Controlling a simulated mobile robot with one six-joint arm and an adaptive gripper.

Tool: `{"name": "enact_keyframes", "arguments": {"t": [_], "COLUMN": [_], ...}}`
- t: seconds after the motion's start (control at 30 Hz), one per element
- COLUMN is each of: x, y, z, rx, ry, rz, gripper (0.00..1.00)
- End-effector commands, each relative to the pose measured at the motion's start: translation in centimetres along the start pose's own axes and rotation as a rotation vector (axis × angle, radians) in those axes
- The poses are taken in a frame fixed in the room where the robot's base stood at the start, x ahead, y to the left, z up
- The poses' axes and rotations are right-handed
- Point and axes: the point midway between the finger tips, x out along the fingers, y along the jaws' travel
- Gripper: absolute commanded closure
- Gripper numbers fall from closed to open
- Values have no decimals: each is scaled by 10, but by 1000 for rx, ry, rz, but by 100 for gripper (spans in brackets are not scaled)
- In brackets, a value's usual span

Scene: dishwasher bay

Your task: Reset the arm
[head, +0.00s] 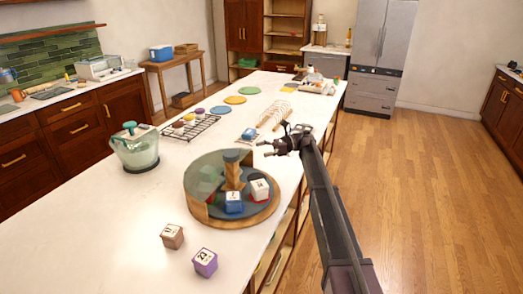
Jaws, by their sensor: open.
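My gripper (271,147) is open and empty. It is in the air above the right side of the white island counter (110,230), pointing left. My arm reaches up to it from the lower right along the counter's edge. A round wooden carousel with a glass wall (273,212) stands below and to the left of my gripper, apart from it. A blue box (234,203) and a white-and-red box (260,190) sit inside the carousel.
A brown box (172,236) and a purple box (205,262) stand on the near counter. A glass pitcher (137,152) stands at the left. Floor (440,180) to the right is clear.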

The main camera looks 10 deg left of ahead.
Motion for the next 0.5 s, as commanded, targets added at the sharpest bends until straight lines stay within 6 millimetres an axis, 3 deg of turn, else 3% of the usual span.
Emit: {"name": "enact_keyframes", "arguments": {"t": [0.27, 0.5], "x": [2, 3], "y": [17, 70], "z": [-10, -46], "rx": [-35, -168], "ry": [52, 253], "rz": [-16, -54], "gripper": [0, 0]}}
